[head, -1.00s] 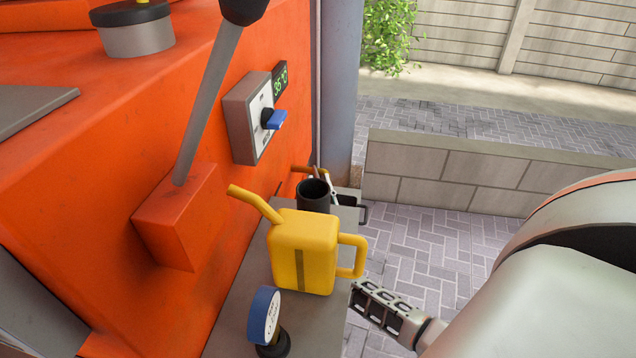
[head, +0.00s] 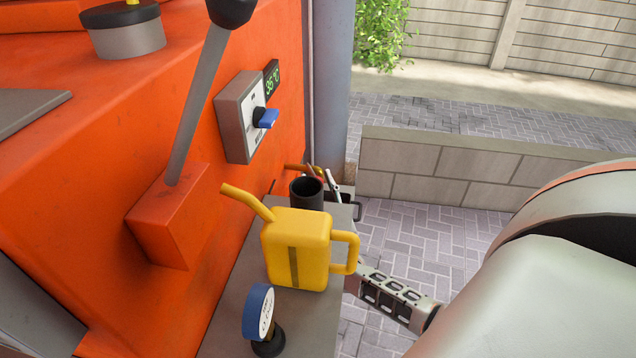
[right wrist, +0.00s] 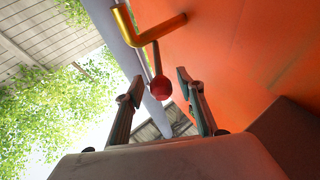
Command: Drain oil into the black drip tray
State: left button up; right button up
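A yellow oil can (head: 296,250) with a spout and a handle stands on a grey ledge beside the orange machine. My right gripper (head: 364,281) is just right of the can's handle, low beside the ledge. In the right wrist view my right gripper (right wrist: 160,82) is open, its two fingers apart. A red ball knob (right wrist: 161,88) on a thin lever shows between the fingers, with a yellow bent pipe (right wrist: 150,38) above. I cannot tell whether the fingers touch the knob. A small dark open container (head: 349,208) shows behind the can; I cannot tell whether it is the drip tray. My left gripper is not in view.
A black cylinder (head: 306,193) stands behind the can. A blue-rimmed gauge (head: 260,311) stands in front. A long lever (head: 198,105) and a blue-knobbed switch box (head: 241,116) are on the orange machine (head: 75,160). Paving lies open at right, before a low wall (head: 440,172).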

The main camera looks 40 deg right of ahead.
jog(key=v, duration=1.2)
jog(key=shift+d, duration=0.1)
jog(key=shift+c, duration=1.2)
jog(key=shift+w, duration=0.25)
jog(key=shift+c, duration=0.7)
jog(key=m+h+b, duration=0.1)
jog(key=m+b, duration=0.1)
send_near(314, 174)
jog(key=shift+m+g+h, duration=0.5)
jog(key=shift+m+h, duration=0.1)
jog(key=shift+m, duration=0.2)
jog(key=x, duration=0.5)
jog(key=b+x, duration=0.1)
jog(key=x, duration=0.2)
jog(key=shift+w, duration=0.4)
jog(key=shift+w+r, duration=0.1)
jog(key=shift+w, duration=0.2)
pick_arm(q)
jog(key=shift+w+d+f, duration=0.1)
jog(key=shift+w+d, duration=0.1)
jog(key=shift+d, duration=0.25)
pick_arm(e)
jog(key=shift+w+d+r, duration=0.2)
jog(key=shift+w, duration=0.1)
